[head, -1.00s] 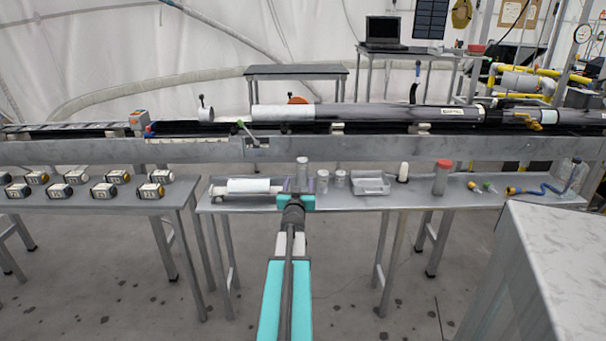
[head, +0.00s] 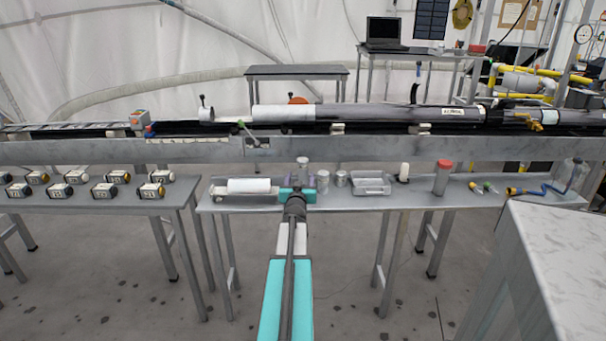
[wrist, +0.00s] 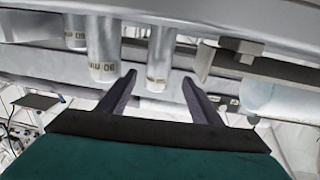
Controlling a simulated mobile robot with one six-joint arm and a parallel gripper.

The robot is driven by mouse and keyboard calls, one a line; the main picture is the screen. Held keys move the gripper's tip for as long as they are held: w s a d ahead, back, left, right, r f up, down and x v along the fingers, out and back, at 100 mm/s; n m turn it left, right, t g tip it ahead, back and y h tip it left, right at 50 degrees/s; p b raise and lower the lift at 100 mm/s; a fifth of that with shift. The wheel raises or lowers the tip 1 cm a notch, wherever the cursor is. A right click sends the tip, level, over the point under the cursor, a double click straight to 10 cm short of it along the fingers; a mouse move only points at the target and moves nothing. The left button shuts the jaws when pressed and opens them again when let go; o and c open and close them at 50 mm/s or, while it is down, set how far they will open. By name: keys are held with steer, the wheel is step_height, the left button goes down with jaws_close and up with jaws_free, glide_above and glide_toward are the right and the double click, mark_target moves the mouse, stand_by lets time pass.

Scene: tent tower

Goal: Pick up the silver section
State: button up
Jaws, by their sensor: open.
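Several silver sections stand upright on the bench. The tallest-looking one (head: 302,166) is just beyond my gripper (head: 299,187), and two shorter ones (head: 322,181) (head: 340,179) stand to its right. The wrist view appears upside down. In it one silver section (wrist: 160,55) with dark print shows between the two dark fingers of my gripper (wrist: 160,92), apart from both. Two more silver sections (wrist: 103,50) (wrist: 75,31) are left of the fingers. My gripper is open and empty. In the head view my wrist hides the fingertips and the section's lower part.
A white roll in a cradle (head: 249,186) lies left of my gripper. A clear tray (head: 372,184), a white bottle (head: 404,172) and a red-capped jar (head: 442,177) stand to the right. A long grey rail (head: 400,149) runs behind the bench (head: 245,205).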

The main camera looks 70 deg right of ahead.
mark_target(302, 164)
steer(key=shift+b+x, duration=0.3)
steer(key=shift+x, duration=2.25)
steer(key=shift+s+f, duration=0.1)
steer(key=shift+s, duration=0.05)
jaws_close()
steer(key=shift+r+p, duration=0.8)
steer(key=shift+r, duration=0.75)
steer(key=shift+s+a+r, duration=0.25)
steer(key=s+a+r+b, duration=0.1)
steer(key=s+a+b, duration=0.9)
steer(key=a+b, duration=0.1)
steer(key=shift+a+r+b, duration=0.25)
steer(key=shift+a+b, duration=0.05)
